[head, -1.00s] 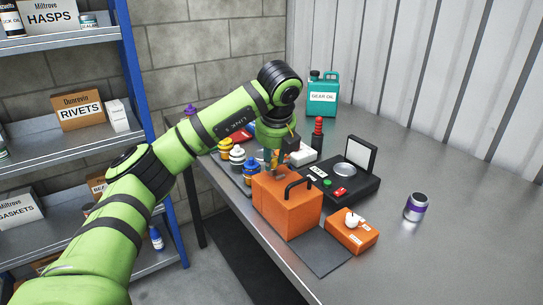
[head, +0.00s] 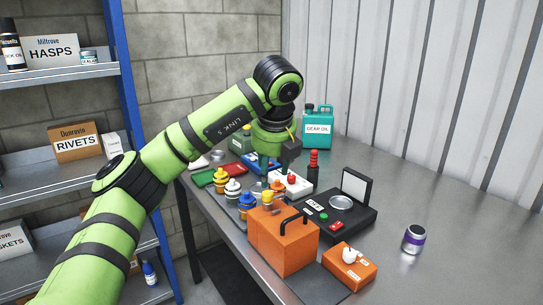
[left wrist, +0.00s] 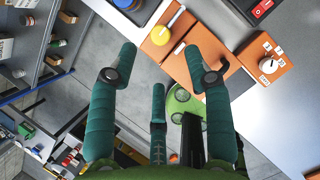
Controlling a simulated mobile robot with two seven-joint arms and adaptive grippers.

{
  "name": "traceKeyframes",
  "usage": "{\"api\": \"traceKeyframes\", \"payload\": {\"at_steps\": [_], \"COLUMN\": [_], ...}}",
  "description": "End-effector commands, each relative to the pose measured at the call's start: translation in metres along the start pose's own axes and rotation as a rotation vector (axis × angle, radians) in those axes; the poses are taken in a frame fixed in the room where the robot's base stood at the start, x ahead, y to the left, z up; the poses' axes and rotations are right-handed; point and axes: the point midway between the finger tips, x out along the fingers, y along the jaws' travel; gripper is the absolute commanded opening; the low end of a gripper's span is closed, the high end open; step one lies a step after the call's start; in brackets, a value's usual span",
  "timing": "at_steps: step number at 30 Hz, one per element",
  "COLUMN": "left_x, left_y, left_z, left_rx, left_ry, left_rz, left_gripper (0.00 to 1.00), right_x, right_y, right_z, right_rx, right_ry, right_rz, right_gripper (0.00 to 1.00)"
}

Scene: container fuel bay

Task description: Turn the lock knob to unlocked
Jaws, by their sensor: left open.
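A low orange box (head: 338,269) lies on the bench with a white knob (head: 349,255) on its top. In the left wrist view the white knob (left wrist: 268,66) sits on that box (left wrist: 290,100) at the right, among small white labels too small to read. My left gripper (left wrist: 158,58) is open and empty, its fingers apart over other items left of the knob. In the head view its fingers (head: 265,178) are partly lost behind and among items near the larger orange box, well away from the knob. My right gripper is not in view.
The larger orange box (head: 283,248) with a black handle stands just left of the knob box. A black case (head: 345,222) with a raised lid is behind it.

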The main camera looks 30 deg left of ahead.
Motion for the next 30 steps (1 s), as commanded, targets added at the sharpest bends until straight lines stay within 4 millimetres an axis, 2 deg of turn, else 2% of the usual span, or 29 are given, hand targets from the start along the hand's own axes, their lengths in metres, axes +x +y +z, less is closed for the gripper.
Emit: {"api": "traceKeyframes", "payload": {"at_steps": [3, 10, 30], "left_x": [-0.020, -0.039, -0.042], "left_y": [0.000, 0.000, 0.000], "left_z": [0.001, 0.001, 0.001], "left_rx": [-0.001, -0.002, -0.001], "left_ry": [-0.004, -0.002, 0.000], "left_rz": [-0.002, -0.001, -0.001], "left_gripper": [0.50, 0.50, 0.50], "right_x": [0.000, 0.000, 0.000], "right_y": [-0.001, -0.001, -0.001], "right_z": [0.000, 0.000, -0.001], "right_rx": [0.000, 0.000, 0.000], "right_ry": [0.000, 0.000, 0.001], "right_rz": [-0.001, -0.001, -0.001], "right_gripper": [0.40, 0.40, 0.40]}}
